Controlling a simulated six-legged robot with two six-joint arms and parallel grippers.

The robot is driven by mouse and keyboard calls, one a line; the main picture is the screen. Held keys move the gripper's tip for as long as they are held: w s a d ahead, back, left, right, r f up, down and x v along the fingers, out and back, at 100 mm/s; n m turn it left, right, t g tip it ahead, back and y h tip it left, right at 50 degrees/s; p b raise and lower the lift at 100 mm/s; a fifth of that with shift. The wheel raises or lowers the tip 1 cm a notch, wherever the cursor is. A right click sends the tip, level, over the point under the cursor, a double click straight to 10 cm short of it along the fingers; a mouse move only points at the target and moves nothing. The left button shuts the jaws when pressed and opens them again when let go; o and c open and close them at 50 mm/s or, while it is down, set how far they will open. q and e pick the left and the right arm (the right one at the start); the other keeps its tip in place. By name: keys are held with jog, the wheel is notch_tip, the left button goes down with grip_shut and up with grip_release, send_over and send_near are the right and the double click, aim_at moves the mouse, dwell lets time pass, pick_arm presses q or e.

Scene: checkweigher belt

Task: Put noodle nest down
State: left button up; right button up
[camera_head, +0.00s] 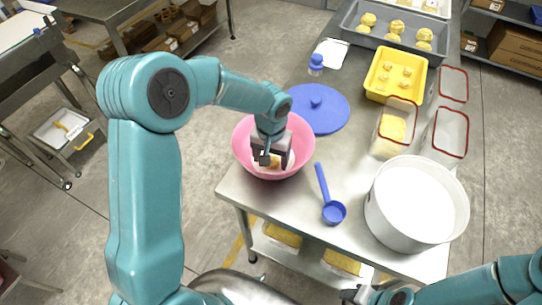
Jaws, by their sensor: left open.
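My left gripper (270,160) reaches down into the pink bowl (244,140) at the left front of the table. Its jaws are open. A yellow piece that looks like a noodle nest (274,161) shows between and beside the fingers, low in the bowl. The fingers partly hide it, so I cannot tell whether they touch it. More noodle nests (397,28) sit in the grey tray (352,18) at the back. My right gripper (358,295) is at the bottom edge, in front of the table, too small and cut off to read.
A blue lid (318,108) lies behind the bowl and a blue ladle (328,200) to its right. A large white pot (415,203) stands at the front right. A yellow tray (395,75) and clear red-rimmed containers (393,130) are behind it. Bare table surrounds the ladle.

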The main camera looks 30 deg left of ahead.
pick_arm(q)
notch_tip(320, 180, up, 12)
jog(key=b, duration=0.1)
jog(key=shift+r, duration=0.15)
jog(key=shift+s, duration=0.1)
dwell(0.5)
